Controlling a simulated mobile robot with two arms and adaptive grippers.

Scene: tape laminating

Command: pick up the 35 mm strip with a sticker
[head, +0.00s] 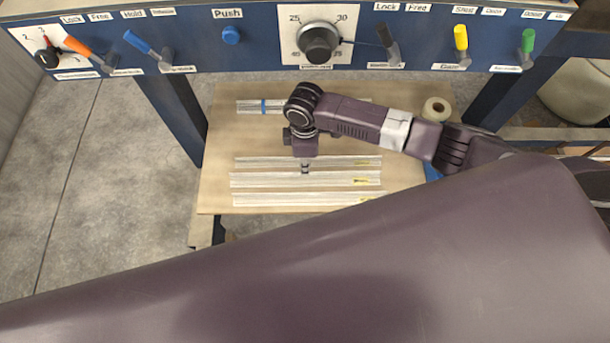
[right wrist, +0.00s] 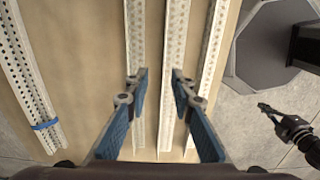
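Three pale perforated strips lie side by side on the wooden board: a far one (head: 260,161), a middle one (head: 260,180) and a near one (head: 270,199). Each has a small yellow sticker near its right end, too small to read. The middle strip looks widest. My right gripper (head: 305,171) points down above the far and middle strips. In the right wrist view it (right wrist: 158,74) is open and empty, its tips above the strips with the middle strip (right wrist: 177,35) beside the right fingertip. A dark gripper, apparently my left (right wrist: 268,110), hangs off the board's side; its opening is unclear.
Another strip with a blue band (head: 262,106) lies at the back of the board (head: 218,140). A tape roll (head: 436,109) stands at the back right. The blue control panel (head: 260,40) with levers and a dial spans above. Bare floor (head: 90,170) is at left.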

